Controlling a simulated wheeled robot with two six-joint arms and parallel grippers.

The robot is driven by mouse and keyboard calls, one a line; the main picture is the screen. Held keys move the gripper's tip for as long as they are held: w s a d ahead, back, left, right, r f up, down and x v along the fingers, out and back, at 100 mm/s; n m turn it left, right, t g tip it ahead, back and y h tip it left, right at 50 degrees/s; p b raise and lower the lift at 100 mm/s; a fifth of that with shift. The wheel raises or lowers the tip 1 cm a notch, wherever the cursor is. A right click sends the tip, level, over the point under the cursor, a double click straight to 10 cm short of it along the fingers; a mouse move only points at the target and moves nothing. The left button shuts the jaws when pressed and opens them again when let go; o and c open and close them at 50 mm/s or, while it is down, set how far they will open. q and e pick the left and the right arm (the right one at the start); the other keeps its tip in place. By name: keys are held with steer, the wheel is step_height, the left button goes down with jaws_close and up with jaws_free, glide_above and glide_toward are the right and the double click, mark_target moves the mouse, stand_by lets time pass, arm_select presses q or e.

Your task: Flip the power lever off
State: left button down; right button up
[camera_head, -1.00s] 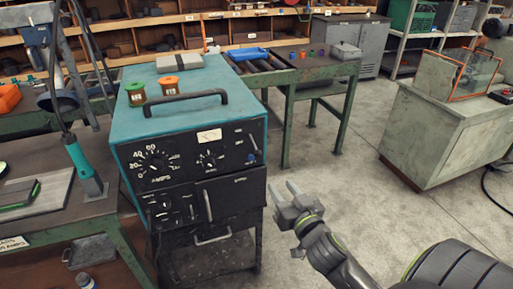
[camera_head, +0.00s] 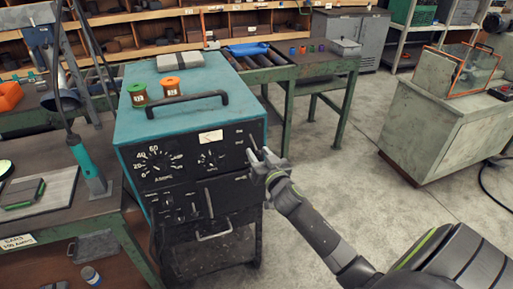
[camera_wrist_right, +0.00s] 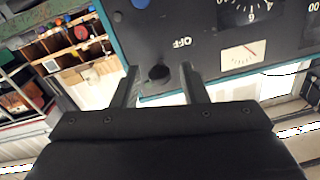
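The blue-green power unit (camera_head: 185,130) stands left of centre, its black front panel carrying dials and switches. The power lever (camera_head: 252,139) is at the panel's upper right and looks raised; its lower part is hidden by my gripper. In the right wrist view its dark round end (camera_wrist_right: 158,72) shows between my fingers, near the upside-down OFF label (camera_wrist_right: 182,42). My right gripper (camera_head: 258,151) is open at the panel's right side, its fingers (camera_wrist_right: 158,78) on either side of the lever end. I cannot tell whether they touch it. My left gripper is out of view.
Two spools (camera_head: 171,87) and a grey box (camera_head: 179,62) sit on the unit, beside its black handle (camera_head: 187,103). A workbench (camera_head: 70,205) stands left, a roller table (camera_head: 300,68) behind.

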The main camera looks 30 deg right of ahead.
mark_target(254, 144)
steer(key=shift+w+d, duration=0.25)
steer(key=shift+w, duration=0.95)
jaws_close()
